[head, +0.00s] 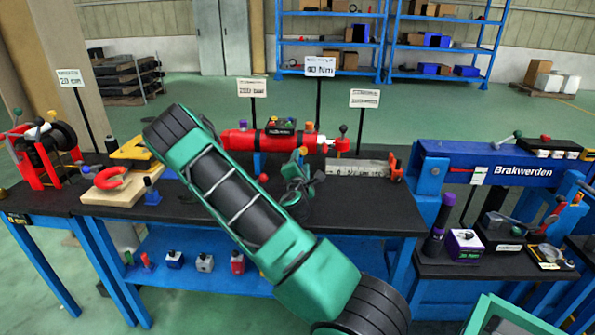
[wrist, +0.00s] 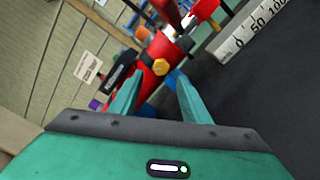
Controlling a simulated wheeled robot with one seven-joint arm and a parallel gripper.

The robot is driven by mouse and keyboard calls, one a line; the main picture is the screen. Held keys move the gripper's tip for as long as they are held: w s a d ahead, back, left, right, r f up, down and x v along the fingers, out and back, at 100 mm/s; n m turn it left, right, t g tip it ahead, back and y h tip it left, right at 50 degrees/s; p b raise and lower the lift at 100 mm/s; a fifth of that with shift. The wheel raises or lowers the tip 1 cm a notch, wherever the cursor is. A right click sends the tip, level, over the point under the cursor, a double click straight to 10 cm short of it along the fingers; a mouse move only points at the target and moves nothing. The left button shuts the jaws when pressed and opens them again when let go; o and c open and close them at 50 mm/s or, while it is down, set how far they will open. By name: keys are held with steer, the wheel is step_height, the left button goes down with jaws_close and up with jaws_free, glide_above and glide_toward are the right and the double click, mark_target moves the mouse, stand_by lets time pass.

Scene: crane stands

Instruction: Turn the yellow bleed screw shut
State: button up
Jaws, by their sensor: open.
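The yellow bleed screw (wrist: 160,67) is a small hex head on the side of a red cylinder (wrist: 166,50) in the wrist view. In the head view, a small yellow spot that looks like the screw (head: 303,151) shows at the front of the red cylinder (head: 240,139) on the dark bench. My gripper (wrist: 157,78) is open, its two teal fingers apart with the screw in line with the gap between their tips. I cannot tell whether they touch it. In the head view my gripper (head: 300,182) is small and partly hidden by my arm.
A white ruler (wrist: 255,28) lies right of the cylinder in the wrist view; it also shows on the bench (head: 357,168). Sign posts stand behind the cylinder, including the 40 Nm sign (head: 319,66). A blue press (head: 490,165) stands at right.

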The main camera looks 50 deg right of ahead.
steer(key=shift+v, duration=2.45)
